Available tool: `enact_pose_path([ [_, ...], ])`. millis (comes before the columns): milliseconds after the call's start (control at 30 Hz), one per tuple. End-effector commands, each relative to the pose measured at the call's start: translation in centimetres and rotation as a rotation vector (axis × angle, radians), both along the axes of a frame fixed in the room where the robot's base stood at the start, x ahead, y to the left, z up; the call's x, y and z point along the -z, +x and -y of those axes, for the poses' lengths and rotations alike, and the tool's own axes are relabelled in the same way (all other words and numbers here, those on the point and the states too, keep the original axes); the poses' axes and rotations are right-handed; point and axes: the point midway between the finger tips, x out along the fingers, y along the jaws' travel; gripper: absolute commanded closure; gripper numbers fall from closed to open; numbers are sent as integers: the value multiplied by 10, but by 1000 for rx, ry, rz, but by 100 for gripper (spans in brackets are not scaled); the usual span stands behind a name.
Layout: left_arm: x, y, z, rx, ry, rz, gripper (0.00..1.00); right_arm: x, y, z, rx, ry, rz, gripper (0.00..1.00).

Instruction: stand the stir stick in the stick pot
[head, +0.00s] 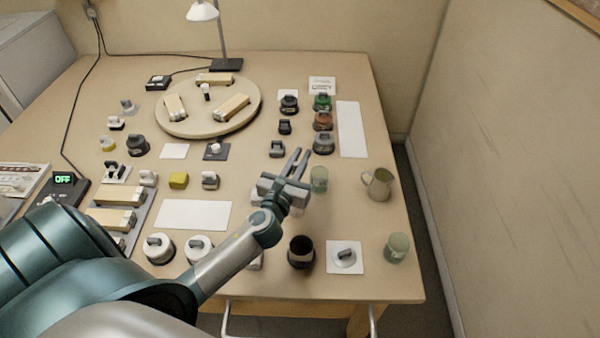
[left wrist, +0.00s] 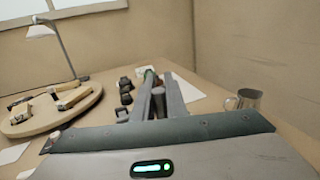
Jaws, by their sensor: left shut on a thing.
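My left gripper (head: 298,158) is raised over the right part of the bench, its fingers pointing away from me. It is shut on a narrow thing, which I take to be the stir stick (left wrist: 158,101); the fingers hide most of it. The fingers also show in the left wrist view (left wrist: 162,85). A dark round open pot (head: 301,252), likely the stick pot, stands near the front edge, nearer to me than the gripper and apart from it. I cannot see a stick in it. My right gripper is not in view.
A greenish glass (head: 319,180) stands just right of the gripper. A metal jug (head: 378,185) and a greenish jar (head: 397,247) stand at the right. A white card (head: 345,257) bears a knobbed lid. A round board (head: 185,125) with wooden blocks is at the back.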

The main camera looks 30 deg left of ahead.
Motion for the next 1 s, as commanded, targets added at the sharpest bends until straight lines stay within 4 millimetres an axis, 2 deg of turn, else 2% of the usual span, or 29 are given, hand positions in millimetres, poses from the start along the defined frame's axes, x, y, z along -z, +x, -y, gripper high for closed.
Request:
enact_pose_path([
  [100,11,0,-1,-2,-1,1,100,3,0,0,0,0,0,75],
  [467,13,0,0,-1,0,2,100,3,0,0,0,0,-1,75],
  [800,48,0,0,-1,-2,0,100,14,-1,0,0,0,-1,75],
  [1000,49,0,0,0,0,1,100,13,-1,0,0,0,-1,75],
])
